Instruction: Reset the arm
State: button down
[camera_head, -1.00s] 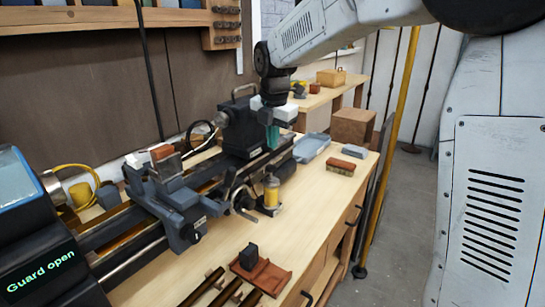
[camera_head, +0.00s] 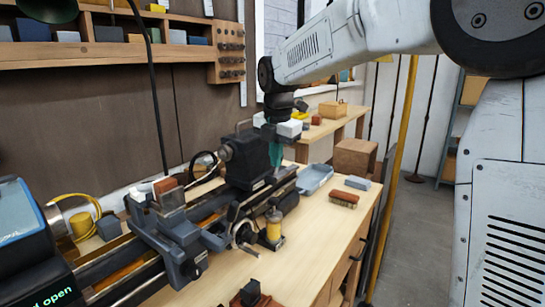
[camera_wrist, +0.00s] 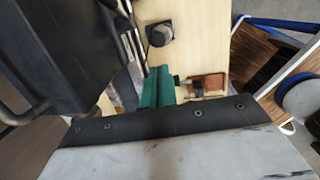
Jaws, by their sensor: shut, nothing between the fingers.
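My gripper (camera_head: 275,152) hangs from my arm above the tailstock end of the lathe (camera_head: 247,160). Its green fingers are shut with nothing between them. In the wrist view my gripper (camera_wrist: 157,82) shows its green fingers above the bench top, with the dark lathe body (camera_wrist: 60,50) close on the left. My arm reaches in from the upper right of the head view.
The bench (camera_head: 300,235) carries an oil bottle (camera_head: 273,224), a blue tray (camera_head: 314,178), a brush (camera_head: 345,198) and a grey-blue block (camera_head: 358,183). A yellow pole (camera_head: 393,170) stands at the bench's right edge. A loaded shelf (camera_head: 110,55) hangs on the wall.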

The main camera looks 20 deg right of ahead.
jog(key=s+d+f+m, duration=0.1)
jog(key=s+f+m, duration=0.1)
jog(key=s+m, duration=0.6)
jog(key=s+d+f+m, duration=0.1)
jog(key=s+m, duration=0.7)
jog(key=s, duration=0.8)
jog(key=s+d+f+m, duration=0.1)
jog(key=s+f+m, duration=0.2)
jog(key=s+m, duration=0.6)
jog(key=s, duration=0.3)
jog(key=shift+d+f+g, duration=0.3)
jog(key=shift+d+f, duration=0.1)
